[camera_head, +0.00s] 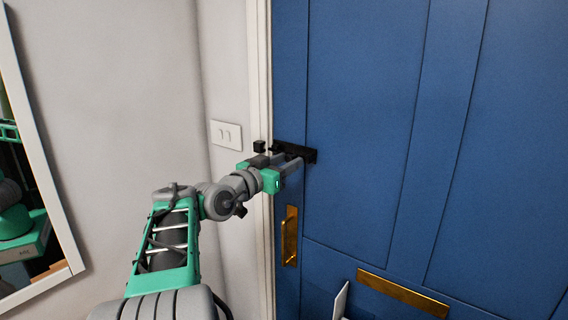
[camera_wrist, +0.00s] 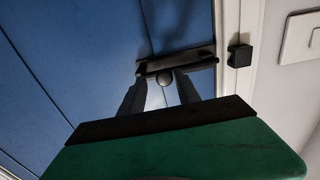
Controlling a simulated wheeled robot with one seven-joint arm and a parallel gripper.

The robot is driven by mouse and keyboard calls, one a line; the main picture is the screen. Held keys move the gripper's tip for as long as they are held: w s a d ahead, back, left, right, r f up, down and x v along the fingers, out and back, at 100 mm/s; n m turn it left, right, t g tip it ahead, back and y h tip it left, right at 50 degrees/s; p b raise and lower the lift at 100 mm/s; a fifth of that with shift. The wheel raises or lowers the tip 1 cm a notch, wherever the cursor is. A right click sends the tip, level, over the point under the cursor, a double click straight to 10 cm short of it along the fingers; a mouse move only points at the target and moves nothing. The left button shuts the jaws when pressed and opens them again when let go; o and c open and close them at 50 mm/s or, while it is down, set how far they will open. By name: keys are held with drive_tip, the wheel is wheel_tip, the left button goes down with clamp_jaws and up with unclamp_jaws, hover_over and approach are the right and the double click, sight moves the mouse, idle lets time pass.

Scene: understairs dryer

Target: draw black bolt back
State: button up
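The black bolt (camera_head: 310,155) is mounted on the blue door near its left edge in the head view. In the wrist view the bolt (camera_wrist: 204,60) runs across the top of the picture, with its round dark knob (camera_wrist: 165,78) near the middle. A black keeper block (camera_head: 259,147) sits on the white frame; it also shows in the wrist view (camera_wrist: 240,56). A narrow pale gap shows between bolt and block. My gripper (camera_head: 298,160) is at the bolt. In the wrist view its fingers (camera_wrist: 162,77) are apart, one on each side of the knob; contact is unclear.
The blue door (camera_head: 365,80) has a brass handle plate (camera_head: 290,236) below the bolt and a brass letter plate (camera_head: 402,293) lower right. A white light switch (camera_head: 226,134) is on the wall left of the frame. A mirror (camera_head: 50,190) hangs at far left.

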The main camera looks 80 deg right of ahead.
drive_tip(key=shift+o, duration=0.3)
drive_tip(key=shift+w, duration=0.15)
drive_tip(key=shift+w+a+f, duration=0.1)
drive_tip(key=shift+a, duration=0.05)
drive_tip(key=b+v, duration=0.2)
drive_tip(key=v, duration=0.5)
drive_tip(key=shift+a+b, duration=0.25)
drive_tip(key=shift+b, duration=0.05)
